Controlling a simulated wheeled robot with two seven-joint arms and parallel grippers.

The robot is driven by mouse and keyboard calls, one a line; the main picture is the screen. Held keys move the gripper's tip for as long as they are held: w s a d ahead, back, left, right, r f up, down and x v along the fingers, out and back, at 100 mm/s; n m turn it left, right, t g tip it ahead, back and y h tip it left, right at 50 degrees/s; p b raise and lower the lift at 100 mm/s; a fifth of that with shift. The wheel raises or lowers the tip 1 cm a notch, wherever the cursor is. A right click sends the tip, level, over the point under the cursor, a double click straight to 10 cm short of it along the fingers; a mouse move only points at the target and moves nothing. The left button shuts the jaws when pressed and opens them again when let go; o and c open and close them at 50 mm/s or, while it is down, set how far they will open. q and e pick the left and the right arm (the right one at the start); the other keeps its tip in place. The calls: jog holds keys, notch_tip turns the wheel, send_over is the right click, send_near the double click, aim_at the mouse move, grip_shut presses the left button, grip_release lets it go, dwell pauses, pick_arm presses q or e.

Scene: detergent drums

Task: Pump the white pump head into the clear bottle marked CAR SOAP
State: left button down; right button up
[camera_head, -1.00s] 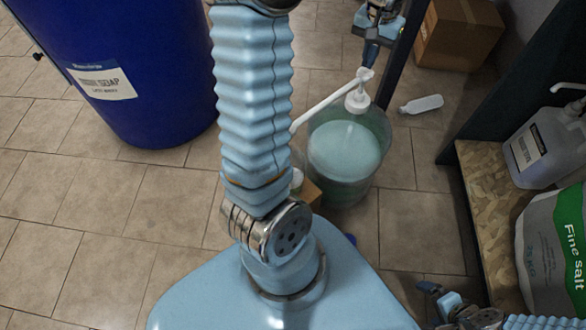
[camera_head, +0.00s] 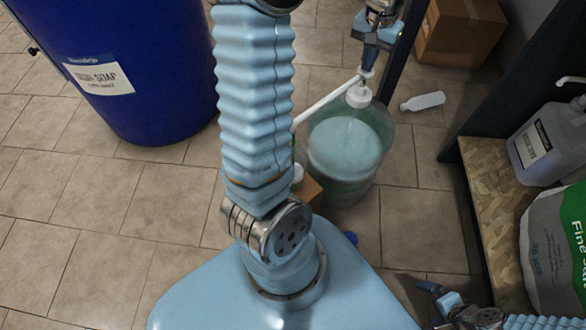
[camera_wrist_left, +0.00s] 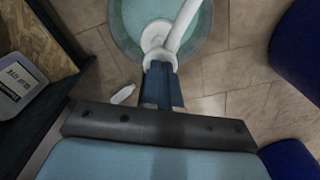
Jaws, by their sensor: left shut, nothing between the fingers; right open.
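The white pump head (camera_head: 367,73) tops a translucent drum of teal liquid (camera_head: 345,150). It also shows in the left wrist view (camera_wrist_left: 157,40). Its long spout (camera_head: 325,103) slopes down to the left and passes behind my body. My left gripper (camera_head: 369,62) is shut and empty, fingertips at the top of the pump head and apparently touching it; in the left wrist view (camera_wrist_left: 158,68) they overlap its edge. A small container with a white part (camera_head: 297,172) stands by the spout's end, mostly hidden; no CAR SOAP marking is readable. My right gripper (camera_head: 428,288) is open at the lower right.
A large blue drum (camera_head: 150,110) stands at the left. A cardboard box (camera_head: 460,35) and a white bottle (camera_head: 423,101) are on the floor behind. At the right, a wooden shelf (camera_head: 480,190) holds a jug (camera_head: 545,145) and a salt bag (camera_head: 550,250).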

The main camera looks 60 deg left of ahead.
pick_arm(q)
jog(key=shift+f+b, duration=0.65)
jog(key=shift+f, duration=0.6)
jog(key=shift+r, duration=0.1)
notch_tip(320, 180, up, 6)
jog(key=p, duration=0.5)
jog(key=shift+f, duration=0.25)
jog(key=shift+f+b, duration=2.1)
jog(key=shift+f, duration=0.85)
notch_tip(320, 180, up, 6)
jog(key=p, duration=0.5)
